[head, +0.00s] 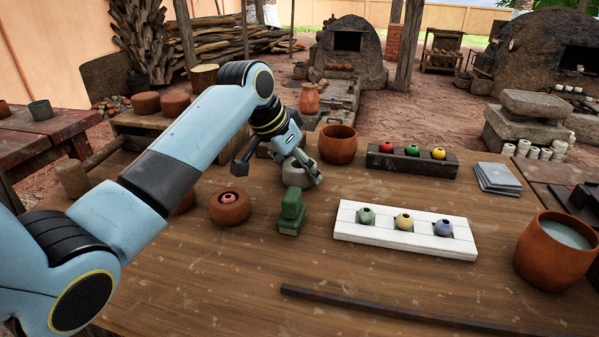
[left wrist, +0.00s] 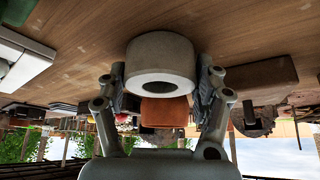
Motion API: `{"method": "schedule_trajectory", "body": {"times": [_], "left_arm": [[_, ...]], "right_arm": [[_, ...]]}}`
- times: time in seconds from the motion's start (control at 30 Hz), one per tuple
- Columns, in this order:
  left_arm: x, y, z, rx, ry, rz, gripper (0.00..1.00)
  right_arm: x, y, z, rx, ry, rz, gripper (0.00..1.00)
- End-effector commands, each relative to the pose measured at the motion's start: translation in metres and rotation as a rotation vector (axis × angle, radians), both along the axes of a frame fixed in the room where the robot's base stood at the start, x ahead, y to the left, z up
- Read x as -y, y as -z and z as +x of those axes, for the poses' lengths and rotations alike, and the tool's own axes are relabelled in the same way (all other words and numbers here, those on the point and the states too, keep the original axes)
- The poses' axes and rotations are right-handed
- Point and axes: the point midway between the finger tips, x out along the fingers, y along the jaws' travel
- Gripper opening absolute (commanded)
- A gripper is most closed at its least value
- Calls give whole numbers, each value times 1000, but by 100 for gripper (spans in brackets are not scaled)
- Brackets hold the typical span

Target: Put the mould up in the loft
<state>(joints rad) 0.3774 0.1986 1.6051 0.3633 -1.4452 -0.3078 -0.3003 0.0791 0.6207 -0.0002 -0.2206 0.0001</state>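The mould appears to be the pale grey round block (head: 296,174), a thick ring with a hole, standing on the wooden table in the head view. In the left wrist view the same grey block (left wrist: 161,62) is large and its hole faces me. My left gripper (head: 277,172) is at the block with its fingers spread. In the left wrist view my left gripper (left wrist: 161,85) has one finger on each side of the block, with narrow gaps that are hard to judge. My right gripper is out of view. I cannot make out a loft.
A terracotta pot (head: 338,144) stands just behind the block. A green stepped block (head: 291,212) and a clay bowl (head: 230,207) are in front. A white rack (head: 390,243) of small pots lies to the right. The table's front left is clear.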

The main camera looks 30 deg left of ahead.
Motion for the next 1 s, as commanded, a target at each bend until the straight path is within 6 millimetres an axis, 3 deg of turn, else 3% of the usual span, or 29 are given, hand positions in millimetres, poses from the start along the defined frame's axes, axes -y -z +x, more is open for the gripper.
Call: {"method": "schedule_trajectory", "body": {"times": [0.03,0.3,0.67,0.9,1.0], "left_arm": [[0,0,0,0,0,0,59],[0,0,0,0,0,0,24],[0,-8,1,3,0,0,24],[0,-44,1,7,1,1,23],[17,-56,-12,5,2,-4,23]], "right_arm": [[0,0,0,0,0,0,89],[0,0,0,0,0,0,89],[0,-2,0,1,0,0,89],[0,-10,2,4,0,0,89],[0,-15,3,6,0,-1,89]]}}
